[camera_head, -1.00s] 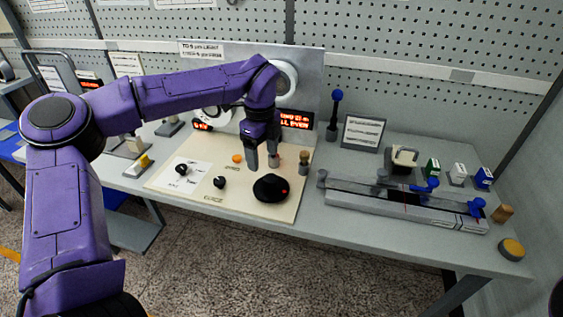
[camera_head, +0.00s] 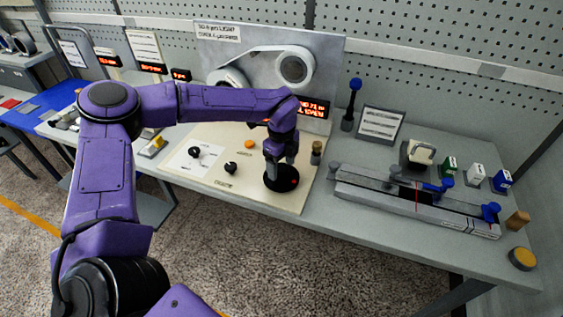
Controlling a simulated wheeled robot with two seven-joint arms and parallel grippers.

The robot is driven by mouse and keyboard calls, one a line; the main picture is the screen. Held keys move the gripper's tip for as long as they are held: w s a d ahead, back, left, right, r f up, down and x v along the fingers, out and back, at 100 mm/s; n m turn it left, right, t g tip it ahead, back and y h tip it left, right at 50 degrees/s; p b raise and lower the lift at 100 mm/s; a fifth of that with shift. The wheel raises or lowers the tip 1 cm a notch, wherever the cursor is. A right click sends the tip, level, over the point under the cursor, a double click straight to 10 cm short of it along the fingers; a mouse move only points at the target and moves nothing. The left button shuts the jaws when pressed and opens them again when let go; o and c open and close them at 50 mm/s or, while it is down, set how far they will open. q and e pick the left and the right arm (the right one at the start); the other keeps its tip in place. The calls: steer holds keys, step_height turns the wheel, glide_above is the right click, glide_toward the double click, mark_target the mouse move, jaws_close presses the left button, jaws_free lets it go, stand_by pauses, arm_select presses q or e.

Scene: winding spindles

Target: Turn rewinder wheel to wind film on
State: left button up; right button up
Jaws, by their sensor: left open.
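The black wheel (camera_head: 280,184), a round disc with a red spot, lies on the cream board (camera_head: 238,197) near its front right corner. I take it for the rewinder wheel. My left gripper (camera_head: 279,161) is over the far part of the wheel, pointing down, with its jaws open. Its fingertips overlap the wheel in this view, and I cannot tell whether they touch it. Behind stands a grey panel (camera_head: 325,55) with two white reels, the upper one (camera_head: 294,67) clear and the lower one (camera_head: 227,78) partly behind my arm. A pale film band runs between them. My right gripper is out of view.
Two small black knobs and an orange button (camera_head: 249,144) are on the board left of the wheel. A brown-topped post (camera_head: 316,152) stands close right of my gripper. Further right are a long grey rail fixture (camera_head: 415,203), a framed card (camera_head: 380,125) and small boxes.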

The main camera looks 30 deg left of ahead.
arm_select(q)
steer(key=c, duration=1.1)
steer(key=shift+o, duration=0.2)
steer(key=m, duration=0.4)
steer(key=shift+m, duration=0.4)
steer(key=m+p, duration=0.1)
steer(key=m, duration=0.3)
steer(key=shift+r+m, duration=0.1)
steer(key=shift+m, duration=0.2)
steer(key=m+p, duration=0.1)
steer(key=m, duration=0.4)
steer(key=shift+p, duration=0.35)
steer(key=m+p, duration=0.1)
steer(key=m, duration=0.4)
steer(key=shift+m+p, duration=0.3)
